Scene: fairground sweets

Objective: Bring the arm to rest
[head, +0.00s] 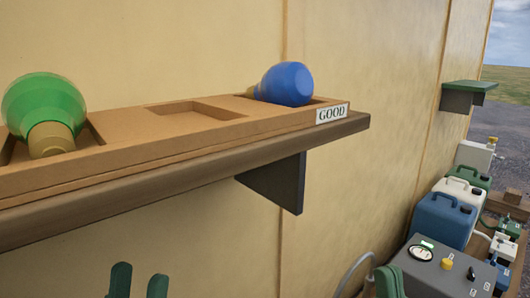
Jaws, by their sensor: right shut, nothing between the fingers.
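My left gripper (138,284) shows at the bottom edge, left of centre. Its two green fingertips point up and stand apart with nothing between them; the rest is cut off. My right gripper (389,282) shows at the bottom edge, right of centre, as a green fingertip in front of the grey control box. It is shut and empty, and most of it is below the picture. Both grippers are below the shelf and apart from the items on it.
A wooden shelf (340,128) carries a tray (225,132) labelled GOOD. A green bulb-shaped item (45,98) and a blue one (287,83) lie in its recesses; the middle recess is empty. A grey control box (440,272) and canisters (440,219) stand lower right.

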